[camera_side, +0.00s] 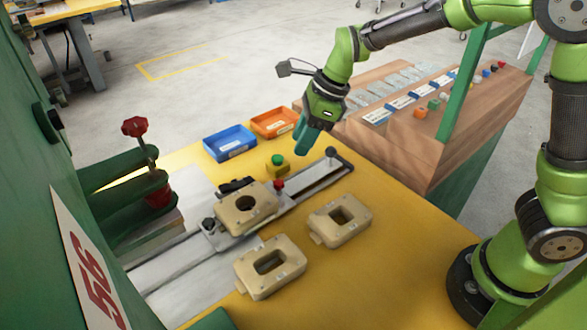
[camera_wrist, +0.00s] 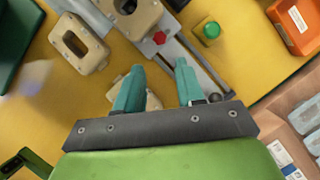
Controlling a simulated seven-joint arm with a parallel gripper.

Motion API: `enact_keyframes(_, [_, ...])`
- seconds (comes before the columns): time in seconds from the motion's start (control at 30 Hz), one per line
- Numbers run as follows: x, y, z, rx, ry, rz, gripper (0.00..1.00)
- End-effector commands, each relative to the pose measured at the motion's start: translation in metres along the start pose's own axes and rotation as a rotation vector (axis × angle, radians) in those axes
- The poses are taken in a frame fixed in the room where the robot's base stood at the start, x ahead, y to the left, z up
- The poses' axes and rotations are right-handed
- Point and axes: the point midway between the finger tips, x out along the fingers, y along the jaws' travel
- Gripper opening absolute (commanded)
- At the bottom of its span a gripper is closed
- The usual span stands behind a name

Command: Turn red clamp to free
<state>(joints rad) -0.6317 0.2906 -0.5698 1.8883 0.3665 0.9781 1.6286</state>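A red hexagonal knob, apparently the red clamp (camera_side: 279,184), sits on the slide fixture beside a tan part. It also shows in the wrist view (camera_wrist: 160,38), ahead of the fingertips. A dark clamp (camera_side: 236,186) sits on the other side of that tan part (camera_side: 236,214), which rests on the slide and has a round opening. My gripper (camera_side: 301,146) hangs above the far side of the yellow table, apart from the red knob. In the wrist view its teal fingers (camera_wrist: 158,78) are spread with nothing between them. The clamp's lower parts are hard to make out.
Two tan parts with oblong openings (camera_side: 270,283) (camera_side: 352,212) lie on the yellow table (camera_side: 385,270). A green button (camera_side: 278,160), a blue bin (camera_side: 222,151) and an orange bin (camera_side: 264,125) stand farther back. A black knob (camera_side: 331,153) tops the rail's far end. A green press stands left.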

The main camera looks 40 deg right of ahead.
Motion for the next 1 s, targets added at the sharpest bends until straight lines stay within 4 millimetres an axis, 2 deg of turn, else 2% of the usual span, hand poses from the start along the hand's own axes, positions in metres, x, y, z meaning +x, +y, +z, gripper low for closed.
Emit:
enact_keyframes(0.1, [-0.026, 0.000, 0.001, 0.000, -0.005, -0.001, 0.38])
enact_keyframes(0.33, [-0.053, 0.000, 0.000, 0.002, -0.002, 0.000, 0.38])
enact_keyframes(0.8, [-0.057, 0.000, 0.000, -0.026, 0.001, -0.001, 0.38])
enact_keyframes(0.93, [-0.052, 0.001, -0.005, -0.210, 0.015, -0.002, 0.38])
enact_keyframes(1.0, [-0.049, 0.012, -0.011, -0.401, 0.022, 0.011, 0.38])
